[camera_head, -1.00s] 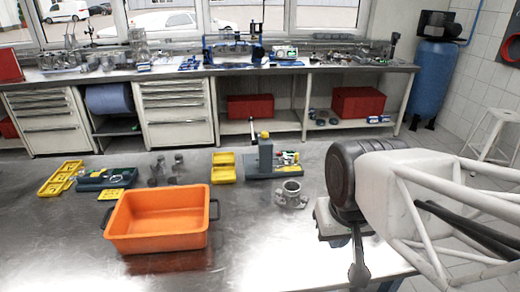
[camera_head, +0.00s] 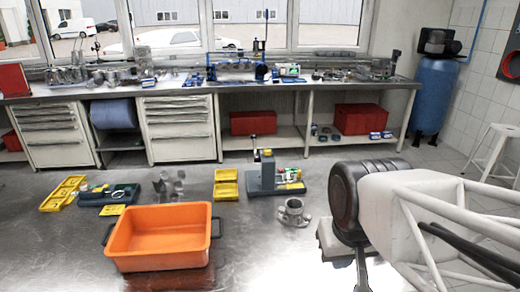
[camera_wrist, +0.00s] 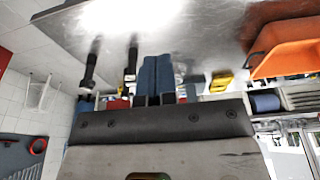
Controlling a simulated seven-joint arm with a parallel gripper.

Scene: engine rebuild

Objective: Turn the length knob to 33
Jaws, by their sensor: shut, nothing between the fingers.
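A grey upright device (camera_head: 267,174) with a yellow top stands on the metal workbench in the head view. I cannot make out a length knob, its marks or its setting on it. In the wrist view, which looks upside down, the two blue-grey fingers of my gripper (camera_wrist: 157,76) lie side by side, shut and empty. Nothing is seen touching the fingers.
An orange tray (camera_head: 160,261) stands at front left. Yellow bins (camera_head: 226,184), a green-grey tray (camera_head: 108,195), small metal parts (camera_head: 168,186) and a flanged metal part (camera_head: 293,212) lie on the workbench (camera_head: 250,245).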

